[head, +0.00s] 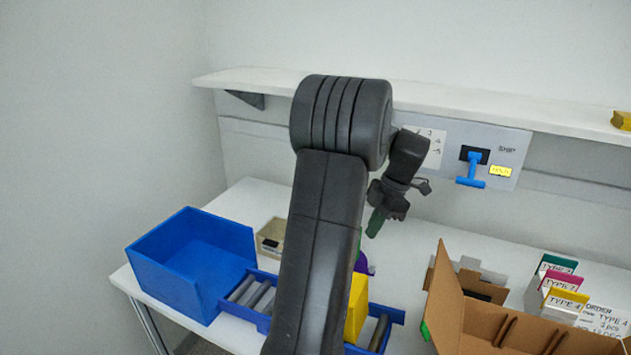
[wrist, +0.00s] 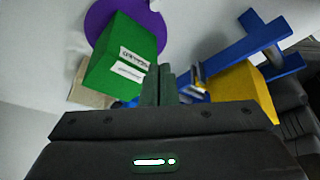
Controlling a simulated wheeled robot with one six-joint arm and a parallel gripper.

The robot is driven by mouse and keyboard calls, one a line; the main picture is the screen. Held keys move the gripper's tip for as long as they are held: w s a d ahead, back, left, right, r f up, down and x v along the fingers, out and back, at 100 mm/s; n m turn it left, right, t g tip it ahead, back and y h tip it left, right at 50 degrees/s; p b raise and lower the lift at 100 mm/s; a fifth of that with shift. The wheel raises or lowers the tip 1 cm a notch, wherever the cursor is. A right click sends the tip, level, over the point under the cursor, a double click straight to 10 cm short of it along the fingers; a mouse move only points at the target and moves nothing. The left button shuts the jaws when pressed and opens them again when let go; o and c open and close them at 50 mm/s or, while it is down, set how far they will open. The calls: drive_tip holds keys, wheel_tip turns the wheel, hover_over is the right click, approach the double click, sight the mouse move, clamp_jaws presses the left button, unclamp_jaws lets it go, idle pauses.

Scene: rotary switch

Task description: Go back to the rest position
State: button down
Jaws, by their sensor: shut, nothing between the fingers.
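My gripper (head: 375,222) is raised above the white table, in front of the wall panel, and points down. Its fingers (wrist: 158,88) are closed together with nothing between them in the wrist view. The wall panel (head: 507,135) carries a blue lever (head: 471,170), a "SHIP" label and a lit yellow indicator (head: 500,171). A white plate with numbers (head: 432,134) shows partly beside my arm, which hides the rest of it. The gripper is apart from the panel and touches nothing that I can see.
A blue bin (head: 190,290) stands at the left of the table. An open cardboard box (head: 449,300) and several labelled boxes (head: 563,305) stand at the right. Below my gripper are a green block (wrist: 118,55), a purple disc (wrist: 97,20) and a yellow block (wrist: 240,90). A shelf (head: 470,100) runs above.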

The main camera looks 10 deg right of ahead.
drive_tip(key=shift+f, duration=0.15)
hover_over(368, 273)
wheel_tip(368, 273, down, 10)
drive_tip(key=shift+r, duration=0.1)
idle(0.4)
drive_tip(key=shift+s, duration=0.1)
